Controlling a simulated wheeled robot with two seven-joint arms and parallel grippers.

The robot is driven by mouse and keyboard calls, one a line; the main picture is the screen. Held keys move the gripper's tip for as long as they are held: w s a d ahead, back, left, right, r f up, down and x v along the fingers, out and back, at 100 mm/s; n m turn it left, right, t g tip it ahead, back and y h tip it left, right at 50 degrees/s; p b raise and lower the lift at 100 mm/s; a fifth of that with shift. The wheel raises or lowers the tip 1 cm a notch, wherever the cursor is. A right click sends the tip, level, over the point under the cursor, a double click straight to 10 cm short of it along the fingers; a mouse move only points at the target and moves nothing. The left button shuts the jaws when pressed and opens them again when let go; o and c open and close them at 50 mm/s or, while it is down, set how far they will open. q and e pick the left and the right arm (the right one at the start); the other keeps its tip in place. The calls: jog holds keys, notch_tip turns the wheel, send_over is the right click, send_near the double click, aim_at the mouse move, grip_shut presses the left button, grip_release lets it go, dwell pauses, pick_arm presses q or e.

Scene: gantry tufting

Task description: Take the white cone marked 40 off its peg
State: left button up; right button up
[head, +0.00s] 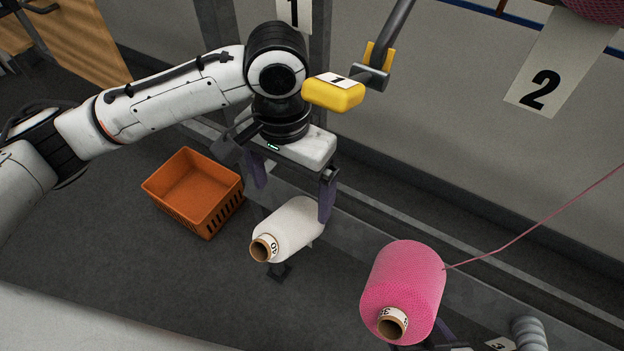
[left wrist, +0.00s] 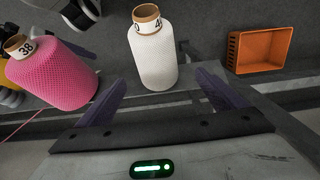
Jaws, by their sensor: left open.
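The white cone marked 40 (head: 291,228) sits tilted on its peg in the head view, its brown tube end toward the camera. My left gripper (head: 291,203) is open just above and behind it, with one dark finger near the cone's right side and the other to its left. In the left wrist view the white cone (left wrist: 154,55) stands ahead of and between the two purple-grey fingers (left wrist: 158,95). I cannot tell whether a finger touches it. The peg is mostly hidden by the cone. My right gripper is not seen.
A pink cone marked 38 (head: 404,288) stands to the right, with a pink thread running up right. It also shows in the left wrist view (left wrist: 50,70). An orange basket (head: 195,190) is on the floor at left.

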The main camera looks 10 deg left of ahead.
pick_arm(q)
jog(key=shift+s+d+f, duration=0.2)
jog(key=shift+d+f, duration=0.05)
jog(key=shift+f, duration=0.1)
notch_tip(320, 180, down, 10)
jog(key=shift+r+b, duration=0.1)
jog(key=shift+b, duration=0.9)
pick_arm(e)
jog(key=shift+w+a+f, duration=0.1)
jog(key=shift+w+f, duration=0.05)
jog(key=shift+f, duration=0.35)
pick_arm(q)
jog(key=c, duration=1.5)
jog(key=shift+r, duration=0.1)
jog(key=shift+c, duration=0.2)
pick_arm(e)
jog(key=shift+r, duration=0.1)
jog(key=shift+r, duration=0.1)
pick_arm(q)
jog(key=shift+s+a+r+p, duration=0.15)
jog(key=shift+s+r+p, duration=0.25)
jog(key=shift+p, duration=0.85)
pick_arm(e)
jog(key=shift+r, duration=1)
